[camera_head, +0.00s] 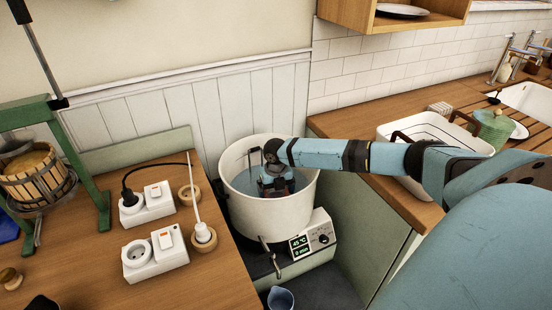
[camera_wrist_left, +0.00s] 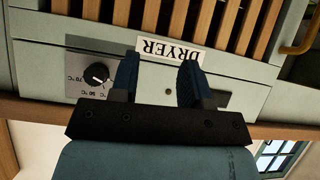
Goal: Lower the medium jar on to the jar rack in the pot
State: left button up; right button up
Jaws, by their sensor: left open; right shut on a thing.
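The white pot (camera_head: 262,215) stands in the gap between two wooden counters, filled with bluish water. My right gripper (camera_head: 276,188) points down inside the pot's rim, at the water, and is shut on the medium jar. The gripper hides nearly all of the jar, so its depth and tilt cannot be told. A dark upright hoop (camera_head: 255,155) rises from the water beside the gripper; it may be part of the jar rack, whose rest is hidden. My left gripper (camera_wrist_left: 160,85) is open and empty, before a panel labelled DRYER (camera_wrist_left: 170,48).
The pot's control box (camera_head: 311,236) reads 45 °C and 0 min. A tap (camera_head: 268,256) juts from its front. Socket blocks (camera_head: 155,255) and a fruit press (camera_head: 35,178) stand on the left counter. A white basin (camera_head: 435,128) sits on the right counter under my arm.

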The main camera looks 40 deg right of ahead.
jog(key=shift+f, duration=0.1)
dwell(0.3)
jog(key=o, duration=1.5)
jog(key=shift+f, duration=0.1)
notch_tip(320, 180, up, 5)
jog(key=p, duration=0.4)
jog(key=shift+p, duration=0.4)
jog(key=shift+r+p, duration=0.7)
jog(key=shift+r, duration=0.25)
notch_tip(320, 180, up, 6)
jog(key=p, duration=0.5)
notch_tip(320, 180, up, 3)
jog(key=p, duration=0.3)
jog(key=shift+r, duration=0.1)
